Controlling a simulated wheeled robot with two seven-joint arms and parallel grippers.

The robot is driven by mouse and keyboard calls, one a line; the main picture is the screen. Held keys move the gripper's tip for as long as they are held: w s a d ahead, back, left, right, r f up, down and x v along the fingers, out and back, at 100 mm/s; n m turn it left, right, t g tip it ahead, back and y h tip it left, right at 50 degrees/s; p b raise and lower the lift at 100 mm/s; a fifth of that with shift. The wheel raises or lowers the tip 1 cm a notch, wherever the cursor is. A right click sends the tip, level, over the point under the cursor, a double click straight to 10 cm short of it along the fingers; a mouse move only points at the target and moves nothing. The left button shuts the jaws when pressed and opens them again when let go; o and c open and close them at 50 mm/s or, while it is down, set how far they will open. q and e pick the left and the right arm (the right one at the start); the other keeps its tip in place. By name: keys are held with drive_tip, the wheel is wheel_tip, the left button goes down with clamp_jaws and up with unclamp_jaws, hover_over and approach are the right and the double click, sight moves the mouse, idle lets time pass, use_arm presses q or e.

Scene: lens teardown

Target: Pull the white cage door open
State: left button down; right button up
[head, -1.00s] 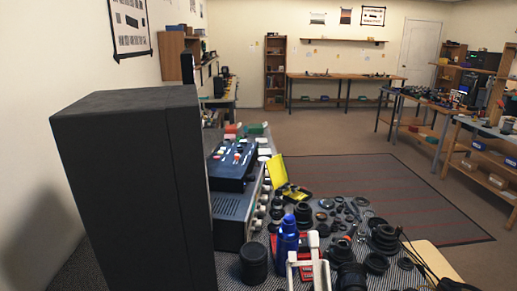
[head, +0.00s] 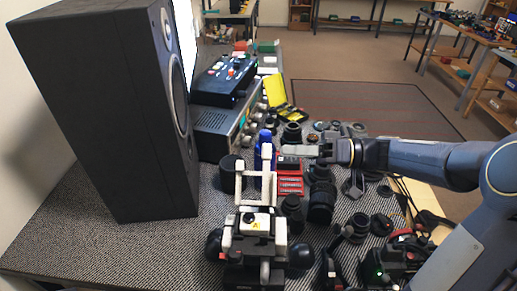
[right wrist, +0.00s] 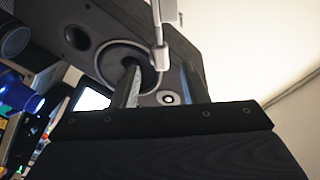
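The white cage door (head: 241,184) is a slim white frame standing up from a white-and-black device (head: 256,223) at the front of the table. The upright white post at its right reaches up to the level of my right gripper (head: 287,151). My right gripper comes in from the right, its fingers pointing left close to the top of that post. In the right wrist view its two fingers (right wrist: 164,83) are apart, and a white bar (right wrist: 158,28) shows between and beyond them. I cannot tell whether they touch it. My left gripper is not in view.
A large black speaker (head: 95,120) stands at the left. A blue bottle (head: 266,143) stands just behind the door, with red boxes (head: 290,185) beside it. Lenses and small parts crowd the right of the table. The patterned tabletop (head: 120,245) is clear at front left.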

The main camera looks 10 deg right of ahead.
sight(266, 174)
drive_tip(key=p+x, duration=0.1)
drive_tip(key=x, duration=0.6)
drive_tip(key=shift+a+p, duration=0.35)
drive_tip(key=shift+a, duration=0.05)
clamp_jaws()
drive_tip(key=shift+w, duration=0.1)
